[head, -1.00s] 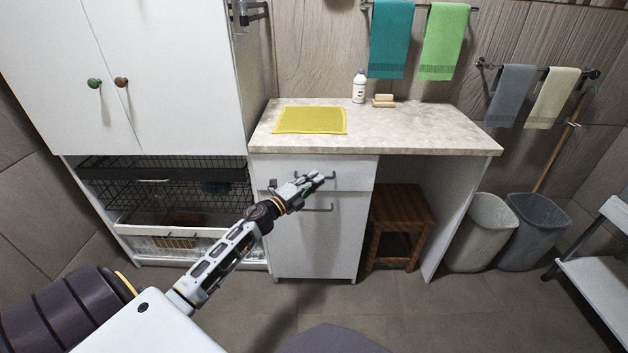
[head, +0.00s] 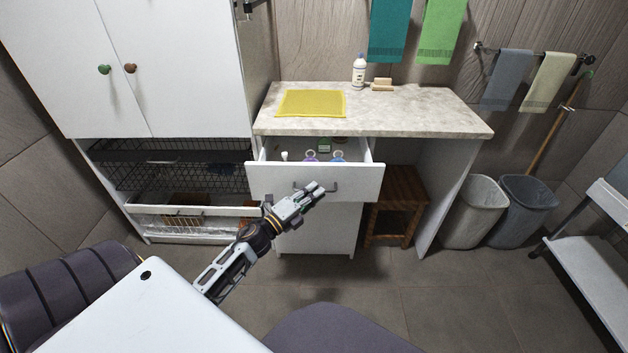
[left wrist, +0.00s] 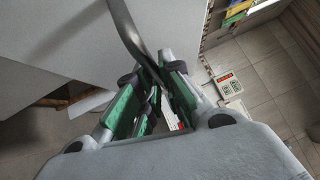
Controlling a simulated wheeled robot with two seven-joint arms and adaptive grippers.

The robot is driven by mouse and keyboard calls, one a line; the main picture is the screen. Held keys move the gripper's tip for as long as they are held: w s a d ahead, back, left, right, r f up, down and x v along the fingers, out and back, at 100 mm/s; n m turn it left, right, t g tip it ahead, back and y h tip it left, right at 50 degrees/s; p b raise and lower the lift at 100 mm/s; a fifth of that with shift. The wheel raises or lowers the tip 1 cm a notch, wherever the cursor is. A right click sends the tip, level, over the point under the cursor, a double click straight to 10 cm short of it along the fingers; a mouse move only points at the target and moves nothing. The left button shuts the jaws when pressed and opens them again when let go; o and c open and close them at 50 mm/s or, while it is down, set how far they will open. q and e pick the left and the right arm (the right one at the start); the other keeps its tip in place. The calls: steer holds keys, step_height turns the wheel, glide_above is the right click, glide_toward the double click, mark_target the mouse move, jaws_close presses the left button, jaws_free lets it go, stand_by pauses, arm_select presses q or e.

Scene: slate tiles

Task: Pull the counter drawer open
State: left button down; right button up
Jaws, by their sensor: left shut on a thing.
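The counter drawer (head: 360,184) stands pulled out below the worktop, its white front well forward of the cabinet and its inside visible from above. Its dark bar handle (head: 335,187) is on the front. My left gripper (head: 318,189) is at this handle, reaching in from the lower left. In the left wrist view, the curved handle bar (left wrist: 128,30) runs down to between the green-padded fingers (left wrist: 158,85), which are shut on it. The pale drawer front (left wrist: 60,35) fills the upper left there. My right gripper is in neither view.
Several small items, including a green box (head: 324,147), lie in the drawer. The worktop (head: 410,110) bears a yellow mat (head: 311,103), a white bottle (head: 358,72) and soap-like blocks (head: 382,84). A wooden stool (head: 400,193) stands right of the cabinet, bins (head: 474,212) beyond.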

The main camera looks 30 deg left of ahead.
arm_select(q)
steer(key=s+d+p, duration=0.1)
steer(key=s+d, duration=0.4)
steer(key=s, duration=0.3)
steer(key=shift+s, duration=0.2)
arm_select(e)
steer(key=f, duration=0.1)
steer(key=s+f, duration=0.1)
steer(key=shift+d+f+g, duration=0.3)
arm_select(q)
steer(key=shift+d, duration=0.1)
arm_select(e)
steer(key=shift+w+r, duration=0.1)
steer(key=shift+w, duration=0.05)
arm_select(q)
steer(key=c, duration=1.6)
jaws_free()
steer(key=shift+o, duration=0.2)
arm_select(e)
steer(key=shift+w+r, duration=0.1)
